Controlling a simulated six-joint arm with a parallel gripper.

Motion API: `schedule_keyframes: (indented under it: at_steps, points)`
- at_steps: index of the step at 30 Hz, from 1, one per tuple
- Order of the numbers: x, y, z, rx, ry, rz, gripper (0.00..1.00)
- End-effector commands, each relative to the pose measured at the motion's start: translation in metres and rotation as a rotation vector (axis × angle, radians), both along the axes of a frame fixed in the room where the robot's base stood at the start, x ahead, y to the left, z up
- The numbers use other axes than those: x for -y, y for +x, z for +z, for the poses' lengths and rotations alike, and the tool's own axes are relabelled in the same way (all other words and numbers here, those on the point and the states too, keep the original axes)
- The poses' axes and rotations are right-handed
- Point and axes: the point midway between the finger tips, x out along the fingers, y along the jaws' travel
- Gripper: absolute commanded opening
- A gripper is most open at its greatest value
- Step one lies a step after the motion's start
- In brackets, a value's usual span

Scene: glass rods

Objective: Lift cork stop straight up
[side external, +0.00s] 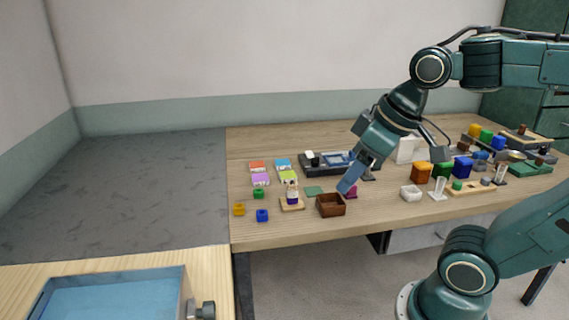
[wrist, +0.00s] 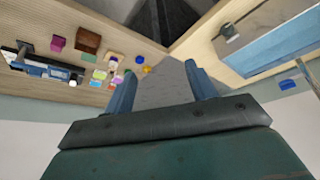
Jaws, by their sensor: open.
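My gripper (side external: 350,179) hangs tilted above the middle of the wooden table, close to the brown box in the side view. In the wrist view my gripper (wrist: 160,72) has its two blue fingers spread with nothing between them. A small pale and purple bottle-like item (side external: 292,192) stands upright on a wooden coaster (side external: 297,206), left of my gripper and apart from it. A cork stop cannot be picked out for sure; the parts are too small to tell.
An open brown box (side external: 331,205) stands below my gripper, with a magenta piece (side external: 350,192) beside it. Coloured cards, small blocks and a dark tray (side external: 322,160) lie around. Several blocks and stands crowd the right side. A blue-lined basin (side external: 110,295) is front left. The grey surface (side external: 120,190) is clear.

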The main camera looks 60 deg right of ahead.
Motion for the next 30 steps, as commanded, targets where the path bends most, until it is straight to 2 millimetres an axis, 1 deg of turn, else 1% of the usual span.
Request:
schedule_keyframes:
  at_steps: [1, 7, 14, 18, 23, 30]
  points:
    - [0.003, 0.010, 0.003, -0.013, -0.005, 0.014, 0.56]
    - [0.015, 0.050, 0.013, -0.048, -0.024, 0.104, 0.56]
    - [0.039, 0.096, 0.015, -0.082, -0.035, 0.211, 0.56]
    - [0.059, 0.123, 0.012, -0.096, -0.037, 0.276, 0.56]
    - [0.085, 0.151, 0.005, -0.108, -0.036, 0.352, 0.56]
    - [0.134, 0.186, -0.015, -0.116, -0.028, 0.464, 0.56]
